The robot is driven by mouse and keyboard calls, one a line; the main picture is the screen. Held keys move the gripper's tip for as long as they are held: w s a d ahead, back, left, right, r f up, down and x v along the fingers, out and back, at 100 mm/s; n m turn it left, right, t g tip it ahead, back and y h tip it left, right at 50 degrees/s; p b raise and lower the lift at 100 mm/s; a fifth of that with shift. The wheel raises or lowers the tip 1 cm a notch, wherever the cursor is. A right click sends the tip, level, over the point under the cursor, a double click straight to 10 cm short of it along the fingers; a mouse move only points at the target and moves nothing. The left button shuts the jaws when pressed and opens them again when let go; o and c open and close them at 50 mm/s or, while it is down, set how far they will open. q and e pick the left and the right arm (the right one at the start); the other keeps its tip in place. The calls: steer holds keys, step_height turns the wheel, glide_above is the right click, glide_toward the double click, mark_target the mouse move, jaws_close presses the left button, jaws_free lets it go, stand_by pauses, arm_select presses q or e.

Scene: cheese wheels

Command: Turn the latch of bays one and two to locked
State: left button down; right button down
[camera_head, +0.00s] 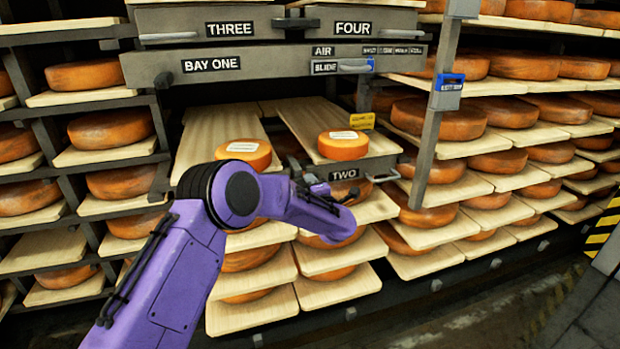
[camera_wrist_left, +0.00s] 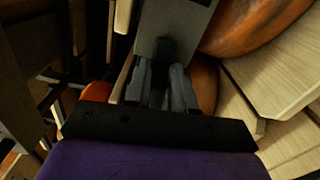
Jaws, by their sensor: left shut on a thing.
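The bay one panel (camera_head: 270,65) is a grey front with a black BAY ONE label. A small dark latch (camera_head: 163,79) shows at its left end. The bay two panel (camera_head: 372,165) sits lower, with a TWO label and a pale handle at its right. My purple left arm reaches across to its left end, and its fingers are hard to make out there in the head view. In the left wrist view my left gripper (camera_wrist_left: 163,82) is shut on a dark latch piece (camera_wrist_left: 162,50) in front of a grey plate. The latch's angle is mostly hidden. My right gripper is not in view.
Panels labelled THREE (camera_head: 205,28) and FOUR (camera_head: 365,27) are above. Racks of cheese wheels on pale boards stand on both sides. A grey upright post (camera_head: 432,130) with a blue device (camera_head: 447,85) stands right of bay two. Floor is clear at the lower right.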

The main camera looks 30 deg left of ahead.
arm_select(q)
steer(key=shift+f+m+p, duration=0.15)
steer(key=shift+m+p, duration=0.15)
steer(key=shift+m, duration=0.3)
steer(key=shift+f, duration=0.1)
steer(key=c, duration=1)
jaws_free()
steer(key=shift+c, duration=0.2)
steer(key=p+v, duration=0.1)
steer(key=v, duration=0.9)
steer(key=shift+d, duration=0.25)
